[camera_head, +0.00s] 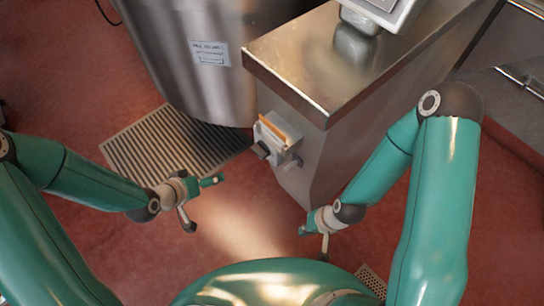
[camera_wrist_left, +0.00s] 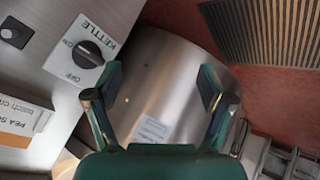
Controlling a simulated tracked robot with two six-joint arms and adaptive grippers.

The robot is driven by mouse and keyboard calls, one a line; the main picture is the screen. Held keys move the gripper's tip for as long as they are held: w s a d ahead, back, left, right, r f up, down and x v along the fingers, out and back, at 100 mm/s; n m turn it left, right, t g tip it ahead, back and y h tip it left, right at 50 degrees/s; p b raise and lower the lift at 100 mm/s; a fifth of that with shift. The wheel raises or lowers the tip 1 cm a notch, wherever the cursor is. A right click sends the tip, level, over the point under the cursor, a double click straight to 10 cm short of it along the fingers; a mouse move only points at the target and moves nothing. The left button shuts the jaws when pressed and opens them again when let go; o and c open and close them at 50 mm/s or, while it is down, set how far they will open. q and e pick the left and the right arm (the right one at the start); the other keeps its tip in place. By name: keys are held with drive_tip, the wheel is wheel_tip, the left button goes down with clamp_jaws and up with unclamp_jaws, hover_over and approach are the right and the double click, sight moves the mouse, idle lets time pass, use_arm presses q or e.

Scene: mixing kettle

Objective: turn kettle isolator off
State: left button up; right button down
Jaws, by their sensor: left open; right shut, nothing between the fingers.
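The kettle isolator (camera_wrist_left: 90,54) shows in the left wrist view as a black rotary knob on a white plate marked KETTLE, ON and OFF. I cannot tell surely which mark its handle points to. In the head view a dark knob (camera_head: 261,150) sticks out from the cabinet's end face; its lettering is not readable. My left gripper (camera_head: 205,204) is open and empty, left of and apart from the cabinet. Its fingers (camera_wrist_left: 160,82) in the wrist view are spread, with the isolator beyond the left finger. My right gripper (camera_head: 315,240) is shut and empty, low beside the cabinet's front corner.
The steel kettle (camera_head: 185,75) with a white label stands left of the steel-topped cabinet (camera_head: 300,75). A floor grate (camera_head: 150,145) lies below the kettle. Red floor is open between my grippers.

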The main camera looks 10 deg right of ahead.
use_arm(q)
drive_tip(key=w+f+m+t+h+b, duration=0.2)
drive_tip(key=w+t+b, duration=0.25)
drive_tip(key=b, duration=0.55)
drive_tip(key=m+h+b, duration=0.7)
drive_tip(key=m+b, duration=0.2)
drive_tip(key=b, duration=1.3)
approach(256, 153)
drive_tip(key=shift+g, duration=0.35)
drive_tip(key=b+x, duration=0.3)
drive_tip(key=x, duration=0.5)
drive_tip(key=shift+w+d, duration=0.2)
drive_tip(key=shift+w, duration=0.1)
use_arm(e)
wheel_tip(256, 153, down, 38)
drive_tip(key=shift+r, duration=0.1)
use_arm(q)
drive_tip(key=shift+x, duration=1.15)
drive_tip(key=shift+r, duration=0.15)
